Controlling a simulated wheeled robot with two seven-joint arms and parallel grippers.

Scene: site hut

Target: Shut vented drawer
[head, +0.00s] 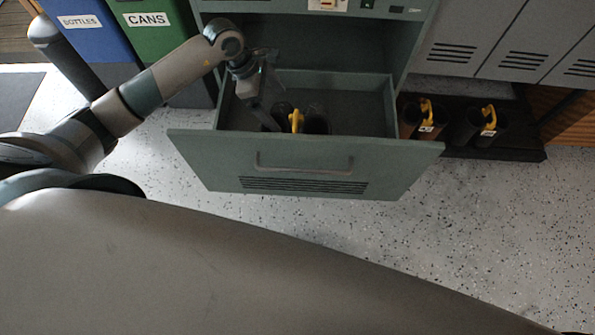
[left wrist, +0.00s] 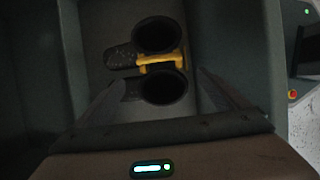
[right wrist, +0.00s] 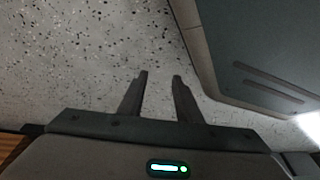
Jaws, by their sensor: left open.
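The vented drawer (head: 305,180) is grey-green, with a bar handle (head: 305,163) and dark vent slots on its front. It stands pulled out of its cabinet (head: 310,28). Inside it is a pair of dark boots (head: 317,120) joined by a yellow clip (head: 296,121). My left gripper (head: 268,122) reaches down into the drawer beside the boots. In the left wrist view its open fingers (left wrist: 160,82) stand either side of the boots' round openings, with the clip between these openings; contact cannot be told. My right gripper (right wrist: 160,76) is open and empty above the speckled floor.
A blue bottles bin (head: 90,42) and a green cans bin (head: 155,45) stand left of the cabinet. A dark tray (head: 523,140) with more clipped boots (head: 470,127) is on the right, below grey lockers (head: 530,38). The floor before the drawer is clear.

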